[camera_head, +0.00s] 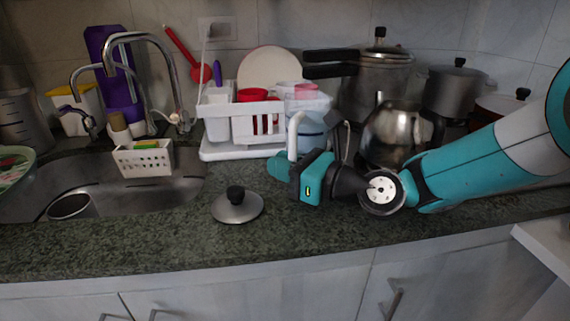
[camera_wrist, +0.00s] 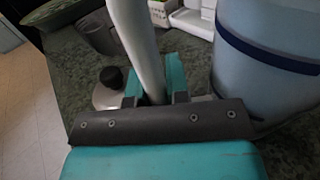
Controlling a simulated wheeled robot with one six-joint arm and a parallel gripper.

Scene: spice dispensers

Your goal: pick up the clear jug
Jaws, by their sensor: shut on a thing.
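The clear jug (camera_head: 312,134) stands upright in front of the dish rack, pale bluish, with a white handle on its left side. In the wrist view the jug's body (camera_wrist: 268,45), with a dark blue band, fills the right side. My gripper (camera_head: 284,168) is shut on the jug's white handle, which runs up between the fingers in the wrist view (camera_wrist: 152,88). My gripper hides the jug's lower part in the head view, so I cannot tell whether its base touches the counter.
A pot lid (camera_head: 238,206) lies on the counter in front left of my gripper. The white dish rack (camera_head: 222,153) is behind, the sink (camera_head: 180,190) at left. A metal kettle (camera_head: 392,138) and a pressure cooker (camera_head: 376,80) stand at right. The counter's front strip is clear.

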